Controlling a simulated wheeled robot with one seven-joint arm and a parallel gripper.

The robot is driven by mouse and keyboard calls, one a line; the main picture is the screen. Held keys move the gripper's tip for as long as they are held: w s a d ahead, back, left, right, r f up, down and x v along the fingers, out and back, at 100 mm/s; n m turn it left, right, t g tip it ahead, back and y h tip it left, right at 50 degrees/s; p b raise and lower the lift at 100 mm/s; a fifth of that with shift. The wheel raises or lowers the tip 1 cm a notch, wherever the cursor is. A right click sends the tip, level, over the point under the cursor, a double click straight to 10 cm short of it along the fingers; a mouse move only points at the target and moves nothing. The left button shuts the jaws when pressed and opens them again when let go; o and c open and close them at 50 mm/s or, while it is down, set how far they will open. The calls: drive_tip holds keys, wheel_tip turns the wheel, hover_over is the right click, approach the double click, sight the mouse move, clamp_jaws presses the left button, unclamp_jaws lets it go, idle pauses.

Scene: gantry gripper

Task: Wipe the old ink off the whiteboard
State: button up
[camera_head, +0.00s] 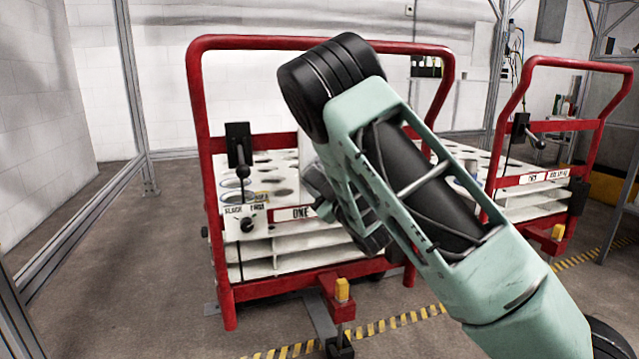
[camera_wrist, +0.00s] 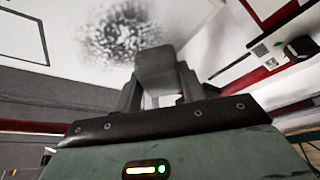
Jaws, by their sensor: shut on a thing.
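A dark, speckled smudge of ink (camera_wrist: 118,34) marks a white surface in the wrist view, which looks like the whiteboard (camera_wrist: 188,18). My gripper (camera_wrist: 157,88) is shut on a grey block (camera_wrist: 155,66), which looks like an eraser. The block lies just below and right of the smudge in the picture and overlaps its lower edge; I cannot tell whether it touches the board. In the head view my arm hides most of the gripper, and neither the ink nor the block can be made out there.
A red-framed cart (camera_head: 197,120) with white shelves and a top full of round holes stands just beyond my arm. A second red cart (camera_head: 607,110) stands at the right. Yellow-black striped tape (camera_head: 400,320) crosses the floor. Open floor lies at the left.

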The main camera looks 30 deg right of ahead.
sight(311, 158)
drive_tip(key=shift+w+d, duration=0.3)
drive_tip(key=shift+w, duration=0.65)
idle(0.6)
drive_tip(key=shift+s+d+b, duration=0.7)
drive_tip(key=shift+s+d, duration=0.6)
drive_tip(key=shift+d, duration=3)
drive_tip(key=shift+w+a+r+p, duration=0.2)
drive_tip(key=shift+w+a+r, duration=0.1)
drive_tip(key=shift+a, duration=0.7)
drive_tip(key=shift+w+a+r+p, duration=0.2)
drive_tip(key=shift+w+a+r, duration=0.05)
drive_tip(key=shift+a, duration=0.7)
drive_tip(key=shift+w+a+r+p, duration=0.2)
drive_tip(key=shift+w+a+r, duration=0.1)
drive_tip(key=shift+a, duration=0.7)
drive_tip(key=shift+w+a, duration=0.25)
drive_tip(key=shift+a, duration=0.4)
drive_tip(key=shift+w+a, duration=0.2)
drive_tip(key=shift+a, duration=0.45)
drive_tip(key=shift+a+r+p, duration=0.1)
drive_tip(key=shift+r+p, duration=0.5)
drive_tip(key=shift+r, duration=0.3)
drive_tip(key=shift+s+d+f, duration=0.1)
drive_tip(key=shift+s+d, duration=0.05)
drive_tip(key=shift+d, duration=0.4)
drive_tip(key=shift+s+d+b, duration=0.2)
drive_tip(key=shift+d+b, duration=0.25)
drive_tip(key=shift+d, duration=0.65)
